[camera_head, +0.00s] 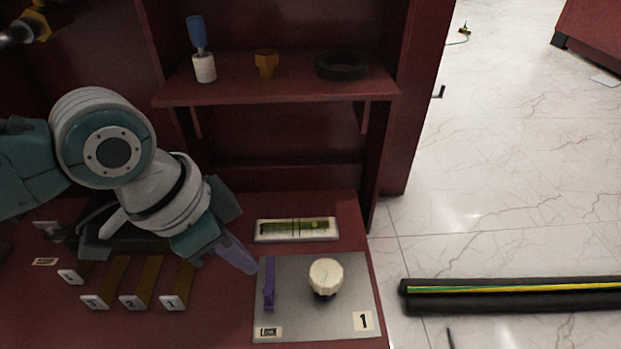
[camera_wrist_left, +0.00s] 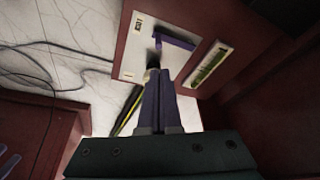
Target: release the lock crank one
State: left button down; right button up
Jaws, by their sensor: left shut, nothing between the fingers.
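The lock crank is a purple lever (camera_head: 269,283) on the left side of a grey panel (camera_head: 300,325), above a small "LOCK" label (camera_head: 268,332). A cream knob (camera_head: 325,276) is to its right, and a label "1" (camera_head: 363,321) is at the lower right. My left gripper (camera_head: 254,267) is shut and empty. Its tips are just left of the lever's upper end; I cannot tell whether they touch. In the left wrist view the shut fingers (camera_wrist_left: 158,75) point at the panel (camera_wrist_left: 140,45), close to the purple lever (camera_wrist_left: 175,40).
A gauge with a green strip (camera_head: 297,228) is behind the panel. Numbered slots (camera_head: 145,282) are to the left. A shelf (camera_head: 280,93) above holds a blue-and-white bottle (camera_head: 202,55), a yellow part (camera_head: 266,65) and a black ring (camera_head: 342,66).

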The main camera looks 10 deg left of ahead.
pick_arm(q)
jog(key=shift+f, duration=0.1)
jog(key=b, duration=0.9)
send_near(269, 276)
jog(key=d+f, duration=0.2)
jog(key=s+d+f, duration=0.1)
jog(key=d+f, duration=0.1)
jog(key=shift+s+d+f, duration=0.1)
jog(key=shift+d+f, duration=0.3)
jog(key=shift+r, duration=0.1)
